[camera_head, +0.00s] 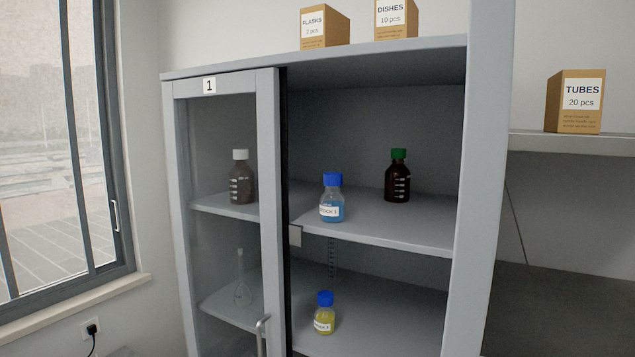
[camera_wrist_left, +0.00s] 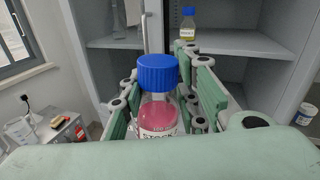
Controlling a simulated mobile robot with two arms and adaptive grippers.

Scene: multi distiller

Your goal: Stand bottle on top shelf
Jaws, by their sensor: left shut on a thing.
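A bottle (camera_wrist_left: 157,113) with a blue cap, pink-red liquid and a white label reading "STOCK" is upright in the left wrist view. My left gripper (camera_wrist_left: 160,88) is shut on it, with green finger pads on both sides. The cabinet's top shelf (camera_head: 385,227) holds a blue-liquid bottle (camera_head: 332,199) near the front and a dark bottle with a green cap (camera_head: 397,177) further back right. A brown bottle with a white cap (camera_head: 241,178) stands at the left behind glass. Neither gripper shows in the head view.
The cabinet's left glass door (camera_head: 222,130) is closed; the right side is open. A yellow bottle (camera_head: 324,315) stands on the lower shelf, also seen in the left wrist view (camera_wrist_left: 188,27). Bare shelf shows between and right of the upper bottles.

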